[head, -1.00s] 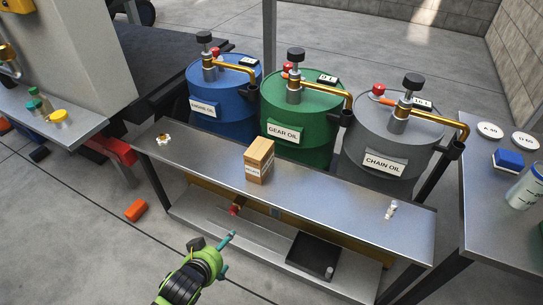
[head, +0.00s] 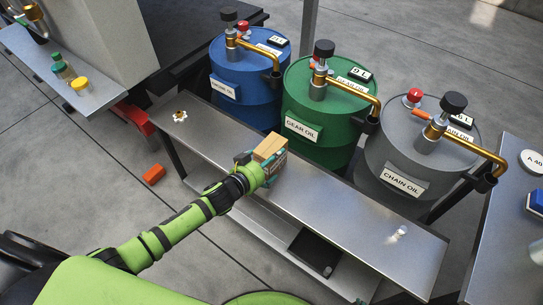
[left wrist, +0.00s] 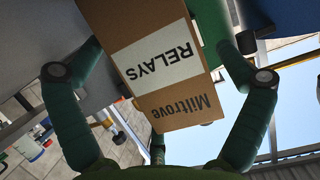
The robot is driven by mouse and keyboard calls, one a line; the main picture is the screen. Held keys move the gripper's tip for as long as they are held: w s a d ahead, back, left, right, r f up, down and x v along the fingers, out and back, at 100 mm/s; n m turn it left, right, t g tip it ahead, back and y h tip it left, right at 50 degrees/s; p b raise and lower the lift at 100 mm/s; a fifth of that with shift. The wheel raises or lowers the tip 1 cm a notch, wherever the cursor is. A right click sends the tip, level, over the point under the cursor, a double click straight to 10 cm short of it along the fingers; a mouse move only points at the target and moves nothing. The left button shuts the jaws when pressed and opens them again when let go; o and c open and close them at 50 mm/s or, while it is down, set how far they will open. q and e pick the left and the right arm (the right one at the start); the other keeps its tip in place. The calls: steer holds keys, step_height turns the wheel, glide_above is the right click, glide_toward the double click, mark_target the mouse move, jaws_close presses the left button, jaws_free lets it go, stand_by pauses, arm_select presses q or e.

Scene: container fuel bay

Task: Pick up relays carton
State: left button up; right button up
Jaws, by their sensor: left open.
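The relays carton (head: 268,147) is a brown box on the metal bench (head: 335,205), in front of the green gear oil drum. In the left wrist view the carton (left wrist: 155,62) shows its white "RELAYS" label and the word "Miltrove". My left gripper (head: 262,170) is at the carton's near side, with its fingers around it. In the left wrist view the left gripper (left wrist: 155,75) is open, one finger on each side of the carton. Contact between the fingers and the carton cannot be told. My right gripper is not in view.
Blue, green (head: 325,110) and grey (head: 410,150) oil drums with brass taps stand behind the bench. A brass fitting (head: 180,116) and a small clear item (head: 401,232) lie on the bench. A black tray (head: 314,252) sits on the lower shelf. An orange block (head: 154,174) is on the floor.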

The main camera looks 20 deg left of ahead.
arm_select(q)
steer(key=x, duration=0.2)
steer(key=shift+w+d+f, duration=0.1)
steer(key=shift+w+d, duration=0.05)
steer(key=shift+w, duration=0.1)
steer(key=c, duration=1.2)
